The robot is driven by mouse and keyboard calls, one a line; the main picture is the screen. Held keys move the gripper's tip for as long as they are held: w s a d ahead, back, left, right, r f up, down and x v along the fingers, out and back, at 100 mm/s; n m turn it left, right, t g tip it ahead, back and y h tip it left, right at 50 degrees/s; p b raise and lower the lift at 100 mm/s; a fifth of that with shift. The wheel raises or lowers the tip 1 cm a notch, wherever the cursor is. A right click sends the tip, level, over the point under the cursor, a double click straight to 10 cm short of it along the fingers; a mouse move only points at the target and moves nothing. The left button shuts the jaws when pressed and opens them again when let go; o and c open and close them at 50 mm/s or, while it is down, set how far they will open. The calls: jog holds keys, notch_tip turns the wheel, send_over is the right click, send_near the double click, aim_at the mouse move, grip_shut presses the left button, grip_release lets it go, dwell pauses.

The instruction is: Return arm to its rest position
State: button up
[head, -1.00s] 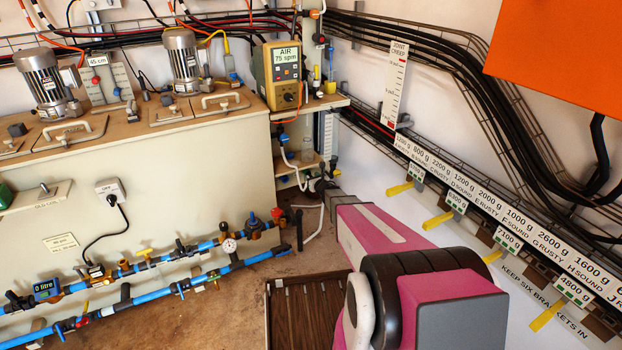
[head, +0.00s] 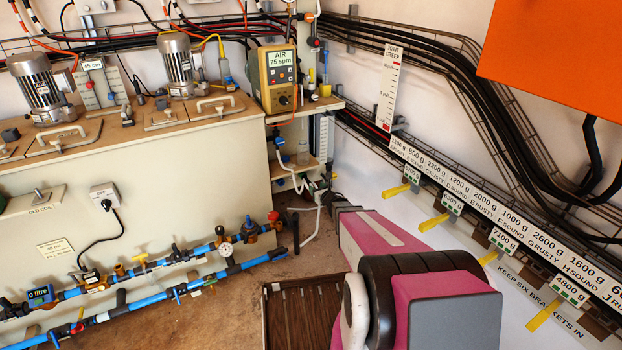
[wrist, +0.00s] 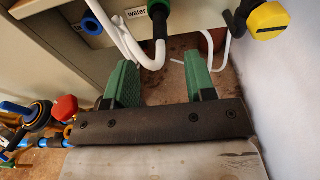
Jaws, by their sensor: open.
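My arm, pink and dark grey, reaches from the lower right of the head view toward the corner beside the cream cabinet (head: 170,185). My gripper (wrist: 160,85) shows in the wrist view as two green fingers set wide apart on a dark bar. It is open, with nothing between the fingers. White bent pipes (wrist: 140,40) hang just beyond the fingertips. I cannot tell from this view whether they touch. In the head view the gripper end is small and near the white pipe (head: 313,225) at the corner.
Blue pipes with valves (head: 140,285) run along the cabinet front. A red knob (wrist: 65,107) is left of my gripper and a yellow knob (wrist: 267,17) is upper right. The right wall carries labelled brackets (head: 500,238). A brown slatted crate (head: 300,310) stands on the floor below my arm.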

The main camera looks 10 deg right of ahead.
jog(key=s+d+r+m+g+h, duration=0.25)
jog(key=s+m+h, duration=0.2)
jog(key=m, duration=0.65)
jog(key=s+d+r+m+g+h, duration=0.25)
jog(key=s+m, duration=0.25)
jog(key=m, duration=0.5)
jog(key=s+a+r+m+g, duration=0.2)
jog(key=s+m+g, duration=0.1)
jog(key=s+m, duration=0.3)
jog(key=s+a+r+m+g+y, duration=0.1)
jog(key=s+a+m+g, duration=0.2)
jog(key=s+m, duration=0.3)
jog(key=s+a+r+m+g+y, duration=0.1)
jog(key=s+m+g, duration=0.3)
jog(key=s, duration=0.5)
jog(key=shift+a+r+m, duration=0.65)
jog(key=shift+r+m, duration=0.2)
jog(key=shift+m, duration=0.35)
